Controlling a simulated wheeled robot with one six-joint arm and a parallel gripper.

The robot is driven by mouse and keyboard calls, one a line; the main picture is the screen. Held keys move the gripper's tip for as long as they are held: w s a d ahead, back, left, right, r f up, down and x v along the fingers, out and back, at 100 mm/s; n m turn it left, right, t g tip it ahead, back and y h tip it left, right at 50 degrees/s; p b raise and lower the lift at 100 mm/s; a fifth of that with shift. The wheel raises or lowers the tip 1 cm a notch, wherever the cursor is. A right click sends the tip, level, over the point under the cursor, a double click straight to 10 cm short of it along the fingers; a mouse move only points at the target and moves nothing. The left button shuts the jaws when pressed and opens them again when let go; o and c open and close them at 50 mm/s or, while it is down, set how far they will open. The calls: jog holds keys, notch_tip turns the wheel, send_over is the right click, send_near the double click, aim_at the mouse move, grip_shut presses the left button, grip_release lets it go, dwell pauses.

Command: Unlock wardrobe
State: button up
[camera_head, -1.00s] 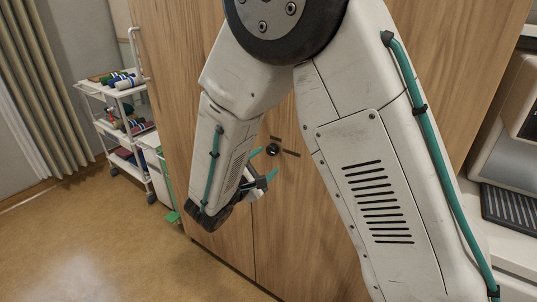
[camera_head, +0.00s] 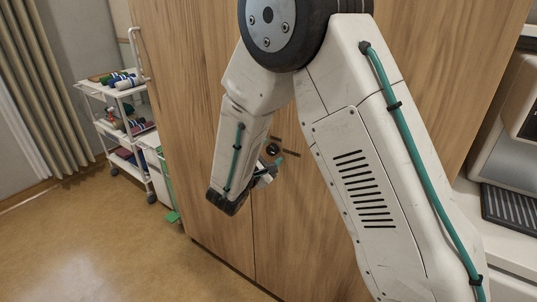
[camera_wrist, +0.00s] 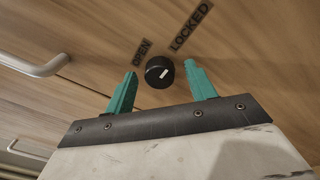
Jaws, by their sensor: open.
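The wooden wardrobe (camera_head: 300,230) stands in front of me. Its round black knob (camera_head: 273,149) is on the door front, and it also shows in the wrist view (camera_wrist: 159,71) with a white pointer mark. In the wrist view, the OPEN label (camera_wrist: 143,52) is up and left of the knob and the LOCKED label (camera_wrist: 191,27) is up and right. My gripper (camera_head: 272,167) is open, its teal fingers (camera_wrist: 160,70) on either side of the knob in the wrist view. I cannot tell whether they touch it. My arm partly covers the door in the head view.
A metal handle (camera_wrist: 36,66) is on the wood at left in the wrist view. A white trolley (camera_head: 118,93) with rolled items stands left of the wardrobe. A white counter (camera_head: 510,225) with a machine is at right. The floor at lower left is clear.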

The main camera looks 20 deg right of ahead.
jog(key=c, duration=1)
jog(key=shift+o, duration=0.2)
jog(key=shift+n, duration=0.3)
jog(key=n, duration=0.4)
jog(key=shift+r, duration=0.1)
jog(key=n+g, duration=0.1)
jog(key=n, duration=0.3)
jog(key=shift+n, duration=0.3)
jog(key=n, duration=0.4)
jog(key=shift+w+a+r+g, duration=0.1)
jog(key=shift+w+g, duration=0.05)
jog(key=shift+g, duration=0.15)
jog(key=shift+n+g, duration=0.3)
jog(key=shift+n, duration=1.4)
